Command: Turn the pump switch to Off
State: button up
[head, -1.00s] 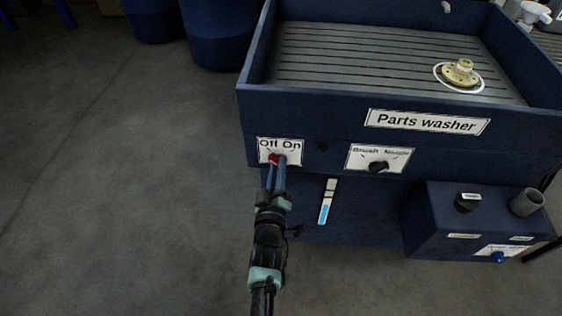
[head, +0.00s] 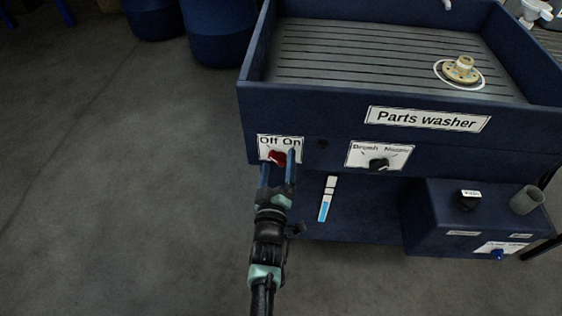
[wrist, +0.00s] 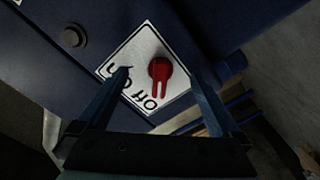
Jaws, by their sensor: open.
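The pump switch is a red knob (head: 277,157) on a white "Off On" plate (head: 294,142) at the front left of the parts washer. In the wrist view, the red knob (wrist: 160,72) shows between my fingers, with its slotted pointer turned toward the "Off" word on the plate (wrist: 139,55). In the head view it also leans toward "Off". My gripper (head: 277,172) is open and empty just in front of and below the knob, with one finger to each side. The fingers appear clear of the knob.
The parts washer (head: 340,110) holds a brass-coloured flanged part (head: 462,70) in its basin. A black "Brush/Nozzle" knob (head: 379,164) sits to the right. A level gauge (head: 327,199) and a lower blue box (head: 430,220) are below. Open floor lies to the left.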

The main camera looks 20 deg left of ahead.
jog(key=p+v, duration=0.3)
jog(key=v, duration=0.4)
jog(key=shift+p, duration=0.35)
